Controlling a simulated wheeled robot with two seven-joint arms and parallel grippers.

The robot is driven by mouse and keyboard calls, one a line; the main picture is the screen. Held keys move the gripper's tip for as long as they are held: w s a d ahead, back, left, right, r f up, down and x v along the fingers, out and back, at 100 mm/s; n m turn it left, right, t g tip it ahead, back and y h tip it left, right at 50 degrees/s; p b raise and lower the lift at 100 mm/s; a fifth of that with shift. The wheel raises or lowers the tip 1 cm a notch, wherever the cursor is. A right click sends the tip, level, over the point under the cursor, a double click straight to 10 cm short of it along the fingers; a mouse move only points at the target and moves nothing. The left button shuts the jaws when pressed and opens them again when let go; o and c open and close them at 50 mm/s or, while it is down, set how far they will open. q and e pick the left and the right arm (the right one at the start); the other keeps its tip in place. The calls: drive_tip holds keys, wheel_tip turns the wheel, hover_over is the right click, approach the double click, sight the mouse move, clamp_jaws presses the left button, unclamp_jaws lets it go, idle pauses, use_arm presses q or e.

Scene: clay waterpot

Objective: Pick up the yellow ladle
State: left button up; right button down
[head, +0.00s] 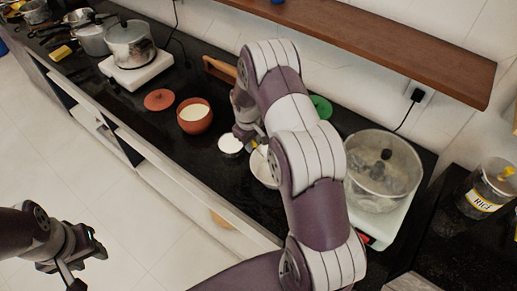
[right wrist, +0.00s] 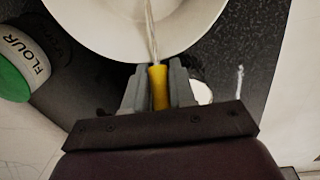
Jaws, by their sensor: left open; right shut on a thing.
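The yellow ladle's handle (right wrist: 159,86) sits between the fingers of my right gripper (right wrist: 158,90), which is shut on it. Its pale thin shaft runs up over the white bowl (right wrist: 100,30) in the right wrist view. In the head view the right gripper (head: 248,138) is over the counter, with a bit of the yellow handle (head: 254,143) showing beside the white bowl (head: 258,168), which my right arm partly hides. Whether the ladle's far end touches the bowl I cannot tell. My left gripper (head: 83,258) is open and empty, low over the floor.
A clay pot (head: 194,122) with white contents, its clay lid (head: 159,99) and a small white bowl (head: 230,145) stand on the counter. A flour jar (right wrist: 22,65) is near the right gripper. A glass pot (head: 382,190) stands at right, under a wooden shelf (head: 400,45).

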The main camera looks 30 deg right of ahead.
drive_tip(key=shift+r, duration=0.6)
wheel_tip(320, 180, up, 3)
drive_tip(key=shift+f+b, duration=0.1)
drive_tip(key=shift+b, duration=0.55)
drive_tip(key=s+a+r+b, duration=0.1)
drive_tip(key=s+a+r, duration=0.2)
drive_tip(key=s+r, duration=0.4)
drive_tip(key=s, duration=0.4)
drive_tip(key=shift+a+b, duration=0.3)
drive_tip(key=shift+a, duration=0.05)
